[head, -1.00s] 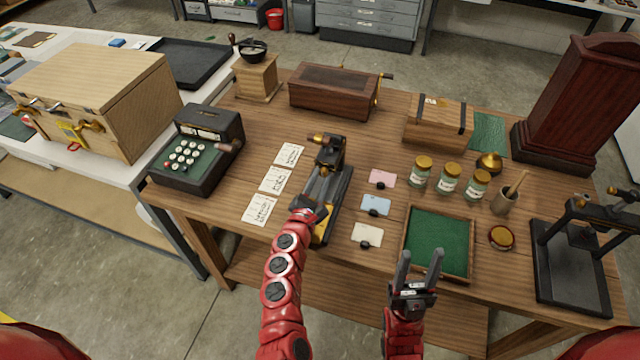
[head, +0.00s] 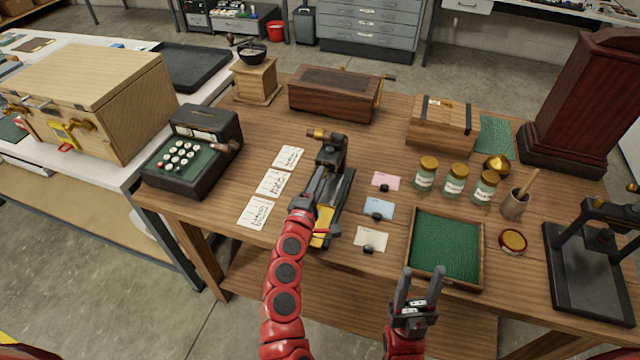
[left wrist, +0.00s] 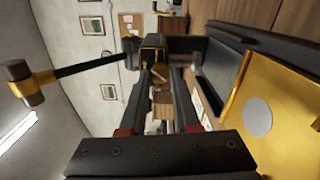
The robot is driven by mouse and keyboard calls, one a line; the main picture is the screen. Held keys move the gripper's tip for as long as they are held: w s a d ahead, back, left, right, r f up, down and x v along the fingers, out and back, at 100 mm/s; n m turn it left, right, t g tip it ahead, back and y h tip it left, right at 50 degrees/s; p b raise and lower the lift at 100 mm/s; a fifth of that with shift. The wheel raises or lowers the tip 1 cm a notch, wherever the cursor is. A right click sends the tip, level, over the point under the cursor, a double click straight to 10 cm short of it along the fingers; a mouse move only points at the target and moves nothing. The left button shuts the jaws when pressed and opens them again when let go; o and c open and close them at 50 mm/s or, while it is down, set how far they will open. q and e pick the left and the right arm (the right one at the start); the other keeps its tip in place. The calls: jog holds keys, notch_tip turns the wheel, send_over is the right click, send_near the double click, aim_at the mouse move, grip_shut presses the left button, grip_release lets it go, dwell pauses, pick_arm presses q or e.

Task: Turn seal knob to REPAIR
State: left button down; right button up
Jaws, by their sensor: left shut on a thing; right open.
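A black seal press (head: 345,190) with a yellow plate (head: 322,228) at its near end stands mid-table. A brass-and-brown handle (head: 322,134) tops it; the handle also shows in the left wrist view (left wrist: 32,82). My left gripper (head: 312,196) is at the press's near left side, above the yellow plate. In the left wrist view its fingers (left wrist: 157,80) are closed around a small dark and brass piece, apparently the seal knob (left wrist: 153,42), mostly hidden. No REPAIR marking is readable.
Paper slips (head: 271,183) lie left of the press, and pink, blue and cream cards (head: 370,239) lie right of it. A green-lined tray (head: 446,284), several jars (head: 456,180) and a black stand (head: 590,285) are further right. A keyed machine (head: 190,155) stands left.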

pick_arm(q)
jog(key=shift+m, duration=0.6)
jog(key=shift+b, duration=0.3)
jog(key=c, duration=0.6)
grip_release()
jog(key=shift+s, duration=0.1)
jog(key=shift+s+f, duration=0.1)
jog(key=shift+s, duration=0.15)
jog(key=b+v, duration=0.2)
jog(key=v, duration=1.1)
jog(key=shift+s+b, duration=0.1)
jog(key=shift+b, duration=0.25)
jog(key=shift+p+v, duration=0.35)
jog(key=shift+v, duration=1.45)
